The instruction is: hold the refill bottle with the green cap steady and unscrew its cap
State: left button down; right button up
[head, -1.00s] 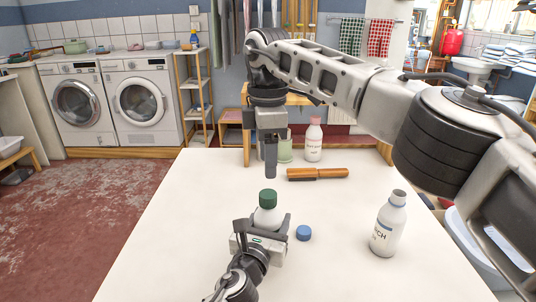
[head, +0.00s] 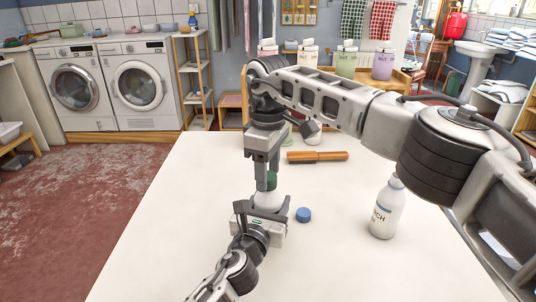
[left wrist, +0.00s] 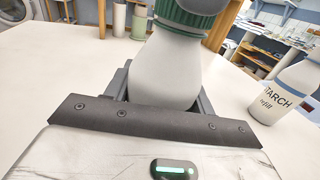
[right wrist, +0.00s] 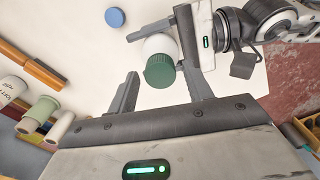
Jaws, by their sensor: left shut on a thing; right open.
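The refill bottle (head: 268,199) is white and stands upright near the front middle of the table. Its green cap (right wrist: 160,71) is on it and partly hidden in the head view. My left gripper (head: 265,213) is shut around the bottle's body, as the left wrist view also shows on the white body (left wrist: 165,70). My right gripper (head: 266,182) points down over the bottle from above. Its fingers are open, one on each side of the cap in the right wrist view. Whether either finger touches the cap I cannot tell.
A loose blue cap (head: 303,215) lies just right of the bottle. A white starch bottle (head: 386,211) stands farther right. The table's left front is clear.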

jog(key=shift+f, duration=0.3)
jog(key=c, duration=1)
